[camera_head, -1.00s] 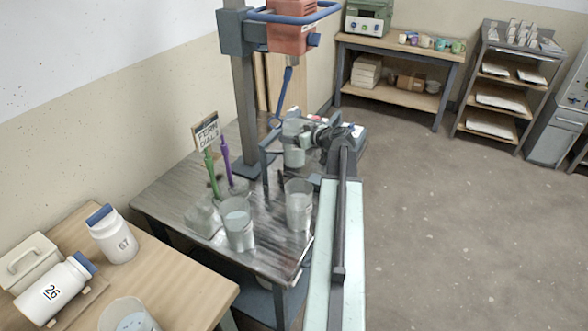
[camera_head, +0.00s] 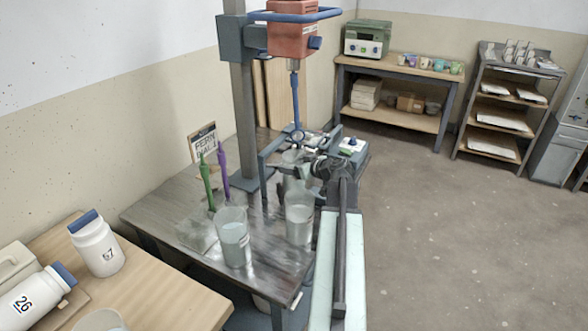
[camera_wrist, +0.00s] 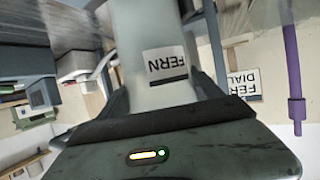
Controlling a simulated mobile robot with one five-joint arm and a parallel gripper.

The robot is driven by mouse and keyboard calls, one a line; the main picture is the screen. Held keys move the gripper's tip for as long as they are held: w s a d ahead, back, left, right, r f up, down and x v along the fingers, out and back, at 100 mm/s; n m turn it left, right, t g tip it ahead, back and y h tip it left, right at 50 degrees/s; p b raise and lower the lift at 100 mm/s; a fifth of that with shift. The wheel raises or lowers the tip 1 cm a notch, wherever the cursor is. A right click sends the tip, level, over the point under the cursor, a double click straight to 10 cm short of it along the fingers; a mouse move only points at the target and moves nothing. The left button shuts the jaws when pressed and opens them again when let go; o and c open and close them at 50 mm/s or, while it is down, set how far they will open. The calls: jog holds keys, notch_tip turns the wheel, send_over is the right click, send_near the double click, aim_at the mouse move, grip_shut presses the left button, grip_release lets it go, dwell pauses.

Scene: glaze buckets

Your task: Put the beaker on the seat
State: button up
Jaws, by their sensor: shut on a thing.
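My gripper (camera_head: 303,163) is shut on a grey-white beaker (camera_wrist: 150,30) with a FERN label. In the wrist view the beaker fills the space between the two fingers, and its label appears upside down. In the head view the gripper is beneath the mixer's blue stirring rod (camera_head: 296,100), close to the mixer frame. The held beaker is partly hidden there by the arm, rod and frame. The seat cannot be clearly told apart under the mixer. Whether the beaker touches anything below is unclear.
The mixer has a red motor head (camera_head: 290,38) on a grey column (camera_head: 243,110). Green (camera_head: 206,185) and purple (camera_head: 223,172) tools stand upright near a FERN DIAL sign (camera_head: 203,143). Open floor lies to the right.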

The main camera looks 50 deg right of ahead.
jog(key=o, duration=2.1)
jog(key=shift+r, duration=0.2)
jog(key=p+v, duration=0.4)
jog(key=v, duration=0.8)
jog(key=shift+f+p, duration=0.15)
jog(key=shift+p, duration=0.25)
